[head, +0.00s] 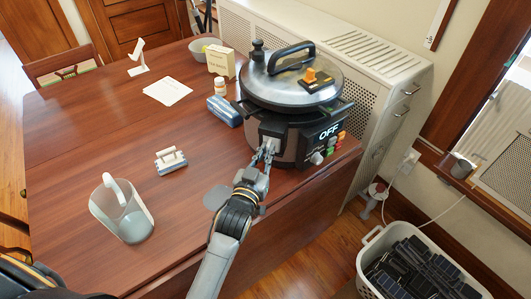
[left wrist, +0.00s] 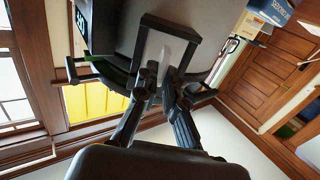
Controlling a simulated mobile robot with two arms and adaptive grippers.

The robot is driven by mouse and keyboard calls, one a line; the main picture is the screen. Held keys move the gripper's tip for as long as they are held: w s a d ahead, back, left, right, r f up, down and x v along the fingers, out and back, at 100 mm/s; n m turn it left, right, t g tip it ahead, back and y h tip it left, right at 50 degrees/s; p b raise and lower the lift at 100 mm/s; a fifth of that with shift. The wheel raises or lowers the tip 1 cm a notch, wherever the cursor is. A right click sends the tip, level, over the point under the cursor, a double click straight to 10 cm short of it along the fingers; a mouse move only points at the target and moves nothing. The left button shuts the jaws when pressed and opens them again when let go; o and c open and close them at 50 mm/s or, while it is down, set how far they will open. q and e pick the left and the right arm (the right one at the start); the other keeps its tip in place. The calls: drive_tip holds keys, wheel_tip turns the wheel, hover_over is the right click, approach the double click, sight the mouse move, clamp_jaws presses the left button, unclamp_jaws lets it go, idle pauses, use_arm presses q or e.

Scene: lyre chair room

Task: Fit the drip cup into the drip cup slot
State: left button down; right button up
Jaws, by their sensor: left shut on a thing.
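The pressure cooker (head: 290,95) stands at the table's right end, its display reading OFF. My left gripper (head: 268,148) is at the cooker's front left side. It is shut on a small pale piece, which I take to be the drip cup (head: 272,131). In the left wrist view, my gripper (left wrist: 164,92) reaches up to a dark frame on the cooker's side, which I take to be the drip cup slot (left wrist: 197,42). The pale drip cup (left wrist: 168,48) shows within this frame's outline. I cannot tell how deep it sits. My right gripper is not in view.
A blue case (head: 225,112), a small bottle (head: 220,87) and a box (head: 221,62) stand left of the cooker. A basket (head: 370,252) is on the floor.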

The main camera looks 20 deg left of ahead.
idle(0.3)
use_arm(q)
drive_tip(key=c, duration=1.4)
unclamp_jaws()
drive_tip(key=s, duration=1.2)
drive_tip(key=shift+a, duration=0.3)
